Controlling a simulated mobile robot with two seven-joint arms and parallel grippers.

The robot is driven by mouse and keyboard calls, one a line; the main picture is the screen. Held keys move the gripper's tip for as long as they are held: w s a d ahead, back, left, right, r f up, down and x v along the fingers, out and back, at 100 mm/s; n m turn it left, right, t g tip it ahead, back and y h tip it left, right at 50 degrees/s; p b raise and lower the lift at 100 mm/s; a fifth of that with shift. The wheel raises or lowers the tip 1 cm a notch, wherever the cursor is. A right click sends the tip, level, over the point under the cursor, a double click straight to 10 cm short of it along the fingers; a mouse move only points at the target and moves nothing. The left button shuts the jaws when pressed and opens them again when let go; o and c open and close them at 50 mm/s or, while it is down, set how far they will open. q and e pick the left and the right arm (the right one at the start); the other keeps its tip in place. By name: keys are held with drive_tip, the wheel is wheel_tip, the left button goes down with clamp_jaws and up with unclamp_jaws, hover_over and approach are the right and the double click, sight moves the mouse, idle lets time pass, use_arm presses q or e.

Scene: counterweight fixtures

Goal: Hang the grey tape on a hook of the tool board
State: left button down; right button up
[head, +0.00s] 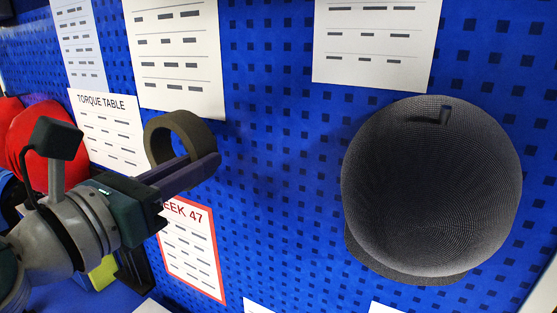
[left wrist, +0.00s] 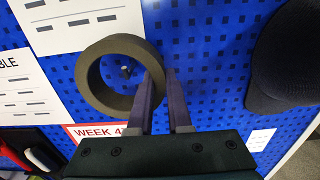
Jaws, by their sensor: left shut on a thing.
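The grey tape (head: 196,133), a dark olive-grey ring, is at the blue tool board (head: 270,150), left of the middle in the head view. My left gripper (head: 208,165) is shut on the tape's rim; the ring (left wrist: 110,101) stands with its hole facing the board. In the left wrist view the fingers (left wrist: 164,78) grip its right side. A small dark hook (left wrist: 126,71) shows through the tape's hole. I cannot tell whether the hook's tip reaches into the ring or lies behind it. My right gripper is not in view.
A dark grey cap (head: 430,190) hangs on the board at the right, apart from the tape. Paper sheets, including a torque table (head: 105,125) and a red-edged Week 47 sheet (head: 190,250), lie flat on the board. Red things (head: 35,130) are at the far left.

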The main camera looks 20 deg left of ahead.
use_arm(q)
drive_tip(key=shift+w+d+f+b, duration=0.1)
drive_tip(key=shift+w+f+b, duration=0.55)
drive_tip(key=shift+w, duration=0.35)
drive_tip(key=shift+w+d+f+b, duration=0.1)
drive_tip(key=shift+w+f+b, duration=0.45)
drive_tip(key=shift+w, duration=0.45)
drive_tip(key=c, duration=0.8)
unclamp_jaws()
drive_tip(key=shift+o, duration=0.2)
drive_tip(key=shift+f, duration=0.1)
